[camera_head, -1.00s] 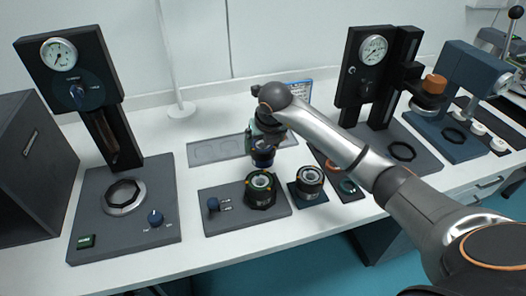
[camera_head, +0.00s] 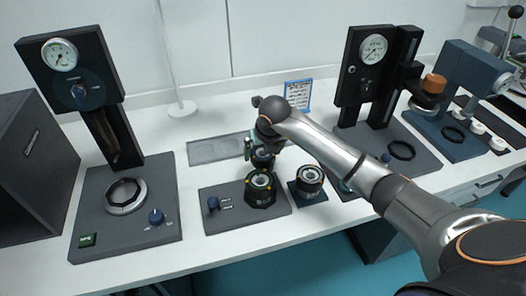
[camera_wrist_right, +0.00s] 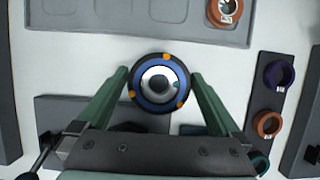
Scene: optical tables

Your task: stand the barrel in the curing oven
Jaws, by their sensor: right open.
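The barrel (camera_wrist_right: 160,82) is a dark cylinder with a blue ring, orange marks and a glassy centre. In the head view the barrel (camera_head: 263,158) is partly hidden under my right gripper (camera_head: 263,148), behind a dark fixture plate (camera_head: 230,222). A dark box (camera_head: 32,185) at the far left, cut off by the picture edge, looks like the curing oven; its inside is not visible. My left gripper is out of view.
Two dark ring-topped cylinders stand at the front, one on the fixture plate (camera_head: 260,190) and one beside it (camera_head: 310,182). Left is a gauge press (camera_head: 70,80); right, another gauge stand (camera_head: 365,85). A grey recessed tray (camera_head: 215,150) lies behind. White table is clear around the post (camera_head: 182,108).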

